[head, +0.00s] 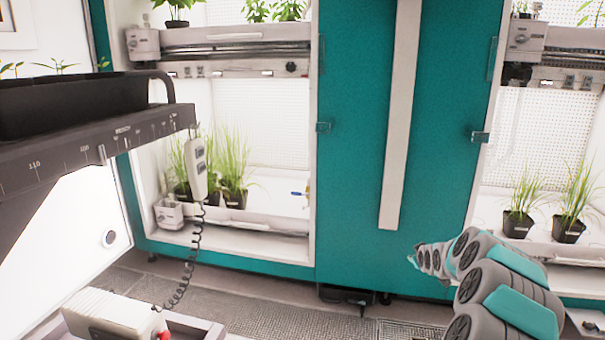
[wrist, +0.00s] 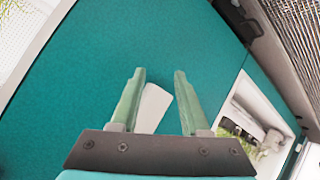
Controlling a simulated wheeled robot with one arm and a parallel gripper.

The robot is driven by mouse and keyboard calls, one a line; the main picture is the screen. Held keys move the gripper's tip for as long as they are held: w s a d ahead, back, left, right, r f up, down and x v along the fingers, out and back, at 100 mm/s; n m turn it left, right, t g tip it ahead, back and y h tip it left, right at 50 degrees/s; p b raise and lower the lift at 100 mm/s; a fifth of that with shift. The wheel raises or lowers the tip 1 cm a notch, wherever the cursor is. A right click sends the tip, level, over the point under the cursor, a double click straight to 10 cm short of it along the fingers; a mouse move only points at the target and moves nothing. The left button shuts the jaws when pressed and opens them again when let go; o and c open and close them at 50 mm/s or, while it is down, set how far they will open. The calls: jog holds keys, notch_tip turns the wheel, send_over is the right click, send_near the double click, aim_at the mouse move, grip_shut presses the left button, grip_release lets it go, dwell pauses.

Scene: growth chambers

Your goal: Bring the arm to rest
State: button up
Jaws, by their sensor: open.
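My arm (head: 500,285) reaches in from the lower right in the head view, with its grey and teal links in a row. My gripper (head: 414,260) is at its far end, small, in front of the lower part of the teal cabinet panel (head: 350,150). In the wrist view my gripper (wrist: 160,78) shows two green fingers set apart, with nothing held between them. Behind them is the teal panel, with a white strip (wrist: 152,108) seen partly between the fingers. I cannot tell how far the fingertips are from the panel.
A lit growth chamber with potted grass (head: 232,165) stands left of the panel, another with potted plants (head: 520,200) at right. A dark marked beam (head: 90,140) juts in at left, with a hanging handset (head: 197,165). A white box (head: 112,318) is at lower left. Floor grating (head: 260,312) is clear.

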jog(key=s+a+r+g+y, duration=0.1)
jog(key=s+a+r+g, duration=0.15)
jog(key=s+a, duration=0.45)
jog(key=s+a+r+g+y+p, duration=0.1)
jog(key=s+a+r, duration=0.35)
jog(key=s, duration=0.35)
jog(key=s+a+r+g+y, duration=0.1)
jog(key=s+a+r+g, duration=0.15)
jog(key=s+a, duration=0.5)
jog(key=s+a+r+m+g+p, duration=0.1)
jog(key=s+m+g, duration=0.1)
jog(key=s, duration=1.8)
jog(key=s+a+r+m+g+h+p, duration=0.1)
jog(key=s+g, duration=0.4)
jog(key=s, duration=1.6)
jog(key=shift+s+a+r+m, duration=0.2)
jog(key=shift+s+a+m, duration=0.1)
jog(key=shift+a+m, duration=0.45)
